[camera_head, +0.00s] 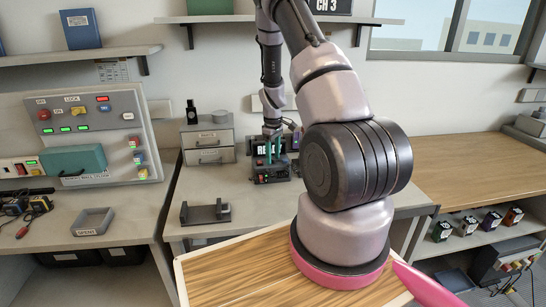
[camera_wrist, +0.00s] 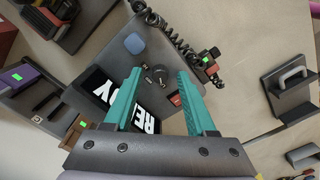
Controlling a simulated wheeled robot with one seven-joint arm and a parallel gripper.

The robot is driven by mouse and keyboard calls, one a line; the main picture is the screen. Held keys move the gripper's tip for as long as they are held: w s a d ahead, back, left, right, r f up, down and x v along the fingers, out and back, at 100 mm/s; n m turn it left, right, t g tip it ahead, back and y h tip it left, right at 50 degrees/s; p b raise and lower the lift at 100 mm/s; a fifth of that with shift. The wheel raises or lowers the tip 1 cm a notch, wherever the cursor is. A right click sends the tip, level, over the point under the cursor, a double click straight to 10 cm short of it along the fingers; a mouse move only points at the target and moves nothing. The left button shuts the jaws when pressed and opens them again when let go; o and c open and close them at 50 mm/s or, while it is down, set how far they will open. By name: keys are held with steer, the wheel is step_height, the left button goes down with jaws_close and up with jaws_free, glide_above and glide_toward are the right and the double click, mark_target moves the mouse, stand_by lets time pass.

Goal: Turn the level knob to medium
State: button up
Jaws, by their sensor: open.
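The dark radio unit (camera_head: 272,173) stands on the middle desk against the back wall. In the wrist view its grey panel (camera_wrist: 130,60) carries a screen (camera_wrist: 148,120) with white letters, partly covered by my fingers and palm. Small dark knobs (camera_wrist: 158,76) sit on the panel between and just beyond my fingertips. I cannot tell which is the level knob, nor read its setting. My gripper (camera_head: 275,148) points down over the radio. Its two teal fingers (camera_wrist: 158,72) are apart, with nothing visibly held between them.
A blue button (camera_wrist: 134,43) and a red piece (camera_wrist: 176,99) are on the panel near the fingers. A coiled cord (camera_wrist: 175,35) runs alongside. A dark stand (camera_head: 205,213) lies at the desk's front left, and a grey drawer box (camera_head: 208,142) stands left of the radio.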

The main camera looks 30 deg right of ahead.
steer(key=shift+f, duration=0.2)
jaws_close()
steer(key=shift+m, duration=0.3)
steer(key=m, duration=0.5)
steer(key=shift+m, duration=0.3)
steer(key=m, duration=0.5)
steer(key=shift+m, duration=0.4)
